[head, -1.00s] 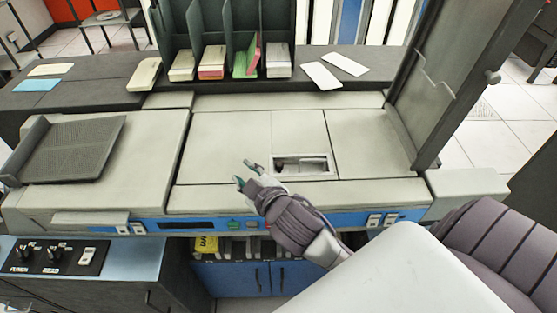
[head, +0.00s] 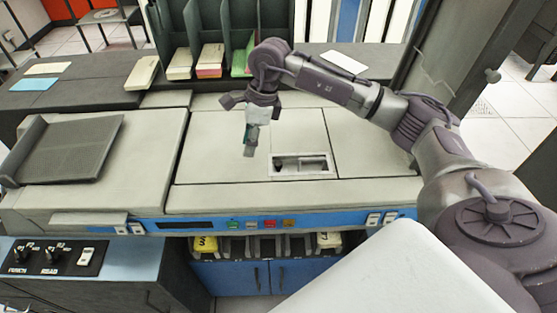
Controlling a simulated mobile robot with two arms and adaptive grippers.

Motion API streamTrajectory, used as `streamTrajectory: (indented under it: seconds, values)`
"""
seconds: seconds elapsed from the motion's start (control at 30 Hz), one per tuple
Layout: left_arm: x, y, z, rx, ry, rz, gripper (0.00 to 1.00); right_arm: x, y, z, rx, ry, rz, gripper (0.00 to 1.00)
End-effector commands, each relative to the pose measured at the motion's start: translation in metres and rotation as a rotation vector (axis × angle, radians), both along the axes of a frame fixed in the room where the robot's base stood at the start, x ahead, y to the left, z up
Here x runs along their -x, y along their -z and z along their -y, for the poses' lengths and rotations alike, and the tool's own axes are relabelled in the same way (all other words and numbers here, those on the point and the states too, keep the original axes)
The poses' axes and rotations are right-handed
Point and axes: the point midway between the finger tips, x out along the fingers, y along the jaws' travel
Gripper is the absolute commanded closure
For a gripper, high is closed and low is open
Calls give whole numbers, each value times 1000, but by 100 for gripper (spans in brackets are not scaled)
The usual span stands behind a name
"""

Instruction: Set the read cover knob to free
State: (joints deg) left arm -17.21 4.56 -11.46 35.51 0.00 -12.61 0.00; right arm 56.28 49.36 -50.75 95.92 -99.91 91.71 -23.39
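A black control panel (head: 62,273) at the lower left carries small dark knobs and a white rocker switch (head: 87,254). The knob (head: 52,255) above the word that looks like "READ" is probably the read cover knob; its setting is too small to read. Another knob (head: 20,255) sits to its left, above the word "PUNCH". My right gripper (head: 249,150) points down over the machine's pale top cover (head: 215,150), well to the right of the panel. Its fingers are seen edge-on, so I cannot tell whether they are apart. My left gripper is out of view.
A recessed opening (head: 300,166) lies right of the gripper. A card hopper tray (head: 68,150) stands at the left. A blue strip (head: 330,223) with colored buttons runs along the front. Card stacks stand in dark bins (head: 188,40) behind. A tall dark post rises at the right.

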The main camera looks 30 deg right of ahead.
Motion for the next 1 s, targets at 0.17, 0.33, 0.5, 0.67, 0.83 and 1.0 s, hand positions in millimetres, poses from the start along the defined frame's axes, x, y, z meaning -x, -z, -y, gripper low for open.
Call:
streamTrajectory:
  seconds: [0.17, 0.33, 0.5, 0.67, 0.83, 1.0]
  values:
    - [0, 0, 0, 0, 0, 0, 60, 1, -18, 72, 243, 46, -51, 65]
    - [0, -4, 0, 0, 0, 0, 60, 3, -11, 82, 276, 53, -66, 65]
    - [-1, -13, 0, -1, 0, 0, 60, 4, 18, 81, 273, 51, -69, 65]
    - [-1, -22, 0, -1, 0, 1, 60, 4, 53, 80, 271, 52, -69, 65]
    - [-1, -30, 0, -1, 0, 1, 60, 4, 87, 80, 270, 51, -67, 65]
    - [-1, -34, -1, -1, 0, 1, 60, 3, 108, 79, 268, 51, -64, 65]
